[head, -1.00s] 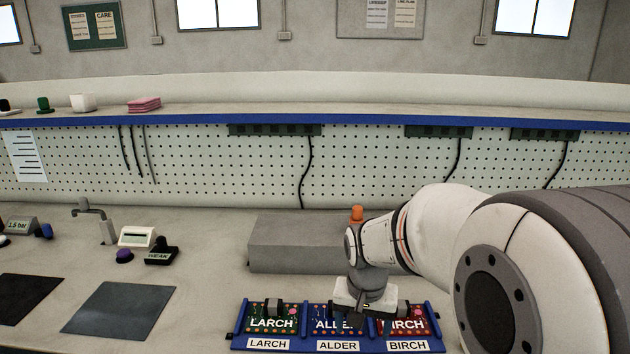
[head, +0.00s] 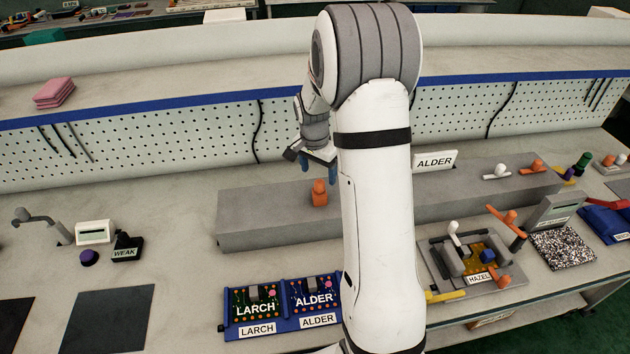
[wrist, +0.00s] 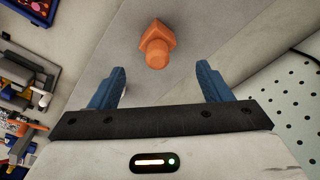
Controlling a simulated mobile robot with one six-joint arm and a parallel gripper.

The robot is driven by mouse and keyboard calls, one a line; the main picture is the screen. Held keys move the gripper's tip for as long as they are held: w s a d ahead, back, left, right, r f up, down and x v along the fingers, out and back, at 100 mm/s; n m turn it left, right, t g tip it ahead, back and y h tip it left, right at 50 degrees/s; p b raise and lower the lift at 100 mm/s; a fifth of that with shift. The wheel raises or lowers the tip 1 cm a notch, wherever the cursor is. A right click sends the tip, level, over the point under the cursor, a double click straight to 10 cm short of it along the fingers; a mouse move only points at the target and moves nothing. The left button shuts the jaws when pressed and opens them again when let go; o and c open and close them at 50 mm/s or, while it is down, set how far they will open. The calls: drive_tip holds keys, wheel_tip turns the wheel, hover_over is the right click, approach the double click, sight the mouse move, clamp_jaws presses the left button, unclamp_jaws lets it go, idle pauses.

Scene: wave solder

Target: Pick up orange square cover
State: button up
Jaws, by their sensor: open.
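The orange square cover (head: 320,193) sits on top of the long grey block, toward its left end. It has a square base and a round knob. My gripper (head: 318,167) is open and empty, above the grey block and near the cover. In the wrist view the cover (wrist: 156,44) lies ahead of the blue fingertips (wrist: 162,75), roughly midway between them and apart from both. The gap in height between fingertips and cover is hard to tell.
The grey block (head: 265,220) runs along the bench, with a pegboard (head: 190,145) behind it. A blue rack (head: 290,325) with LARCH and ALDER boards stands in front. An ALDER sign (head: 435,161) and a HAZEL fixture (head: 470,262) are to the right. My arm hides part of the block.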

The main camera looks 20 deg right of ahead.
sight(319, 181)
drive_tip(key=f, duration=0.2)
drive_tip(key=f+p, duration=0.1)
drive_tip(key=f, duration=0.1)
drive_tip(key=f+p, duration=0.1)
drive_tip(key=f, duration=0.1)
drive_tip(key=shift+d+f, duration=0.25)
drive_tip(key=shift+d, duration=0.05)
drive_tip(key=shift+c, duration=0.3)
drive_tip(key=c, duration=1.2)
